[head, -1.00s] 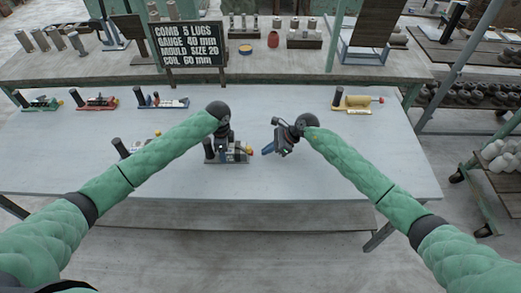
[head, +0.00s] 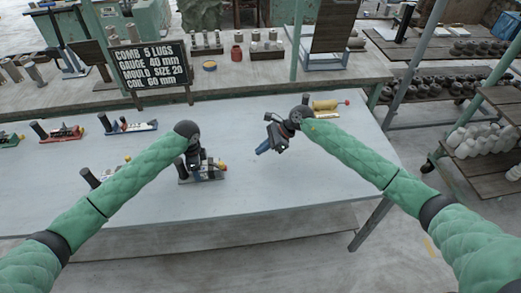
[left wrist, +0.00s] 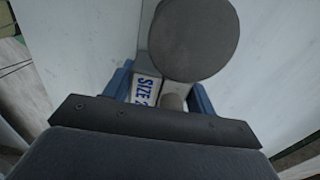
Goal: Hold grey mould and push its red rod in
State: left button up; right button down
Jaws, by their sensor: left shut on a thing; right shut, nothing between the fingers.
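The grey mould (head: 207,177) sits on the pale table, with a dark upright cylinder at its left end and small yellow and red parts at its right end. My left gripper (head: 194,163) is over it and shut on it. In the left wrist view, the blue fingers (left wrist: 160,92) flank a pale block lettered "SIZE 2" (left wrist: 146,88) and a grey peg; a round dark disc covers part of it. My right gripper (head: 264,147) is shut and empty, above the table to the right of the mould, apart from it. The red rod is too small to make out surely.
A yellow-bodied unit (head: 325,106) with a red tip stands at the back right of the table. A red unit (head: 62,134) and a blue one (head: 130,126) stand at the back left. A sign (head: 152,65) stands behind.

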pick_arm(q)
jog(key=o, duration=1.4)
jog(key=shift+o, duration=0.2)
jog(key=shift+r, duration=0.1)
